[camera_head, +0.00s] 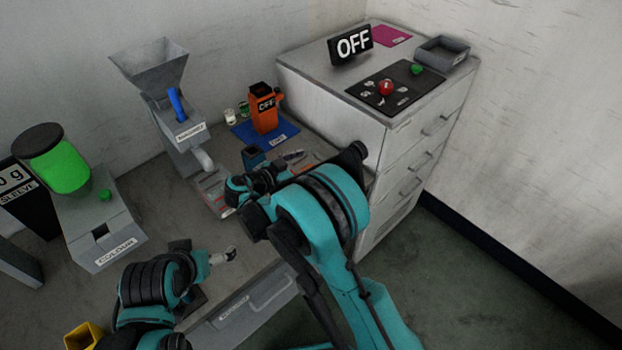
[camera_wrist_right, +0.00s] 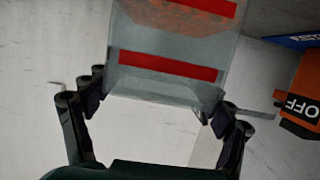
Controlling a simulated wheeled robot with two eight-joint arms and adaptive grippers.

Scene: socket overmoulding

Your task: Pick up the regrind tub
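The regrind tub is a clear box with red stripes and orange-brown bits inside. In the head view the tub (camera_head: 212,196) is at the foot of the grey granulator, below its spout, partly hidden by my right gripper. In the right wrist view the tub (camera_wrist_right: 165,95) is straight ahead, its near end between the fingertips. My right gripper (camera_wrist_right: 160,100) has its fingers spread wide, one on each side of the tub; I see no clear grip. In the head view my right gripper (camera_head: 240,190) is beside the tub. My left gripper (camera_head: 226,256) is over the bench front; its fingers are unclear.
The grey granulator (camera_head: 180,140) stands behind the tub. An orange machine marked OFF (camera_head: 264,108) stands on a blue mat (camera_head: 283,134). A white drawer cabinet (camera_head: 400,150) is at the right. A grey machine with a green hopper (camera_head: 62,165) is at the left.

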